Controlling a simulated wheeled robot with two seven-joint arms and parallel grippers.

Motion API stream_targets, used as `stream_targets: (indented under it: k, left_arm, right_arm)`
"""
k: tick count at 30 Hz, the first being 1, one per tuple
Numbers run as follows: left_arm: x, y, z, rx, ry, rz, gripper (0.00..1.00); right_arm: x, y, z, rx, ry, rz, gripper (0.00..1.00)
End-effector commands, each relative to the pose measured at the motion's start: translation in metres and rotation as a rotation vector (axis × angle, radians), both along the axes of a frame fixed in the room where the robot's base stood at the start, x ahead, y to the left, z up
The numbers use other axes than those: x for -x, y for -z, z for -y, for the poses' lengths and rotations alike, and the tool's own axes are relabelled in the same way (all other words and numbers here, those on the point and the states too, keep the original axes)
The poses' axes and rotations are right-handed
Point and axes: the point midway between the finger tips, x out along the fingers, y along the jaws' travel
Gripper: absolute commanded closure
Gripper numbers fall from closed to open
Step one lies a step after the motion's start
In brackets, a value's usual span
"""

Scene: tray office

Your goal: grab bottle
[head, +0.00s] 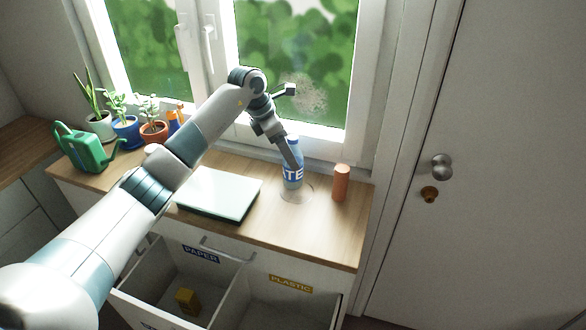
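The bottle (291,178) is blue and white with large letters "TE" showing on its label. It stands upright near the right part of the wooden counter. My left arm reaches in from the left, and its gripper (289,156) points down at the bottle's upper part. One dark finger lies in front of the bottle and covers part of it. The other finger is hidden, so I cannot tell whether the gripper is closed on the bottle. My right gripper is not in view.
An orange cylinder (341,183) stands right of the bottle. A flat pale-topped item (218,194) lies left of it on the counter (310,233). Potted plants and a green watering can (86,148) stand far left. Below are open bins labelled PAPER (201,254) and PLASTIC (291,284).

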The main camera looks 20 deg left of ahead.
Motion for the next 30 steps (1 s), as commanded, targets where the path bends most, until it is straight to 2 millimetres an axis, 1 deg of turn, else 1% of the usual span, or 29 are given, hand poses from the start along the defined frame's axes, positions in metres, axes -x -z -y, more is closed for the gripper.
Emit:
stream_targets:
  k: [8,13,17,21,25,30]
  left_arm:
    - [0.0,0.0,0.0,0.0,0.0,0.0,0.32]
    - [0.0,0.004,0.004,0.002,0.001,-0.002,0.32]
    - [0.0,0.014,0.009,0.003,0.001,-0.003,0.32]
    - [-0.002,0.03,0.016,0.003,0.0,-0.004,0.32]
    - [-0.006,0.043,0.019,0.003,-0.001,-0.002,0.32]
    - [-0.007,0.048,0.019,0.001,0.0,0.001,0.32]
  right_arm:
    - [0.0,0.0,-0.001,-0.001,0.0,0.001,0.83]
    - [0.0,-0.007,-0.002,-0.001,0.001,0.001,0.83]
    - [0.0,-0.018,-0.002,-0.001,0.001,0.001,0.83]
    - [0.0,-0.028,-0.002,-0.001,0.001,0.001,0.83]
    - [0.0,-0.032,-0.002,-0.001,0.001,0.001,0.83]
    - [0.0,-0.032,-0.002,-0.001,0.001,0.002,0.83]
